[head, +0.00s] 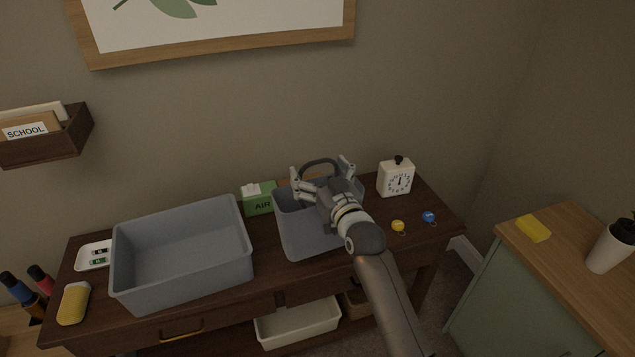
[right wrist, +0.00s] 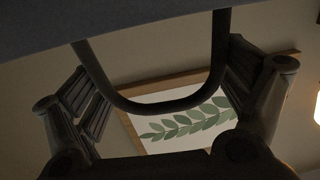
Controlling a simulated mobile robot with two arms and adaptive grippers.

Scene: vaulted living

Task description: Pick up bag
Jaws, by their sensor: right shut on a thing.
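The bag (head: 293,228) is a grey open-topped carrier standing upright on the dark wooden console table, with a dark arched handle (head: 318,163). My right gripper (head: 322,172) is over the bag, its two fingers on either side of the handle and shut on it. In the right wrist view the handle (right wrist: 150,107) shows as a dark U-shaped loop between the fingers (right wrist: 160,80), and the bag's grey body (right wrist: 130,14) fills the top edge. My right arm hides part of the bag's right side. My left gripper is not in view.
A large grey bin (head: 182,262) stands left of the bag. A green tissue box (head: 258,203) is behind it. A green cabinet (head: 520,295) stands at right.

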